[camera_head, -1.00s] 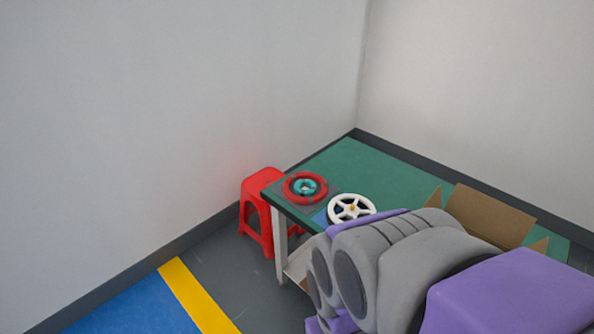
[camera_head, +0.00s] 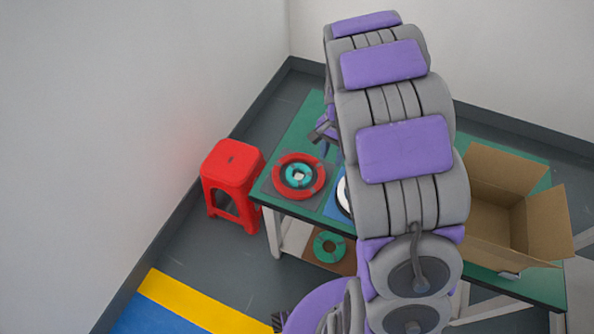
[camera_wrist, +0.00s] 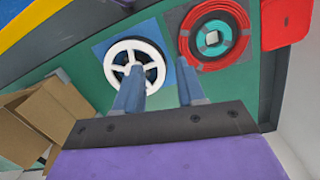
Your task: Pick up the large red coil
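The large red coil (camera_head: 319,180) lies flat near the left end of the green table (camera_head: 300,125). A smaller teal coil (camera_head: 290,174) lies within its ring. The red coil also shows at the top right of the wrist view (camera_wrist: 243,42), on a dark square. My gripper (camera_wrist: 160,82) is open, with two blue-grey fingers apart and nothing between them. It points down over the table, beside the red coil; its right fingertip appears just below the coil's edge in that view. In the head view my gripper (camera_head: 325,132) is partly hidden behind my arm.
A white spool (camera_wrist: 135,42) lies on a blue square beside the coil, under my left finger in the wrist view. An open cardboard box (camera_head: 500,205) stands at the table's right. A red stool (camera_head: 232,165) stands left. A green coil (camera_head: 329,262) is on the lower shelf.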

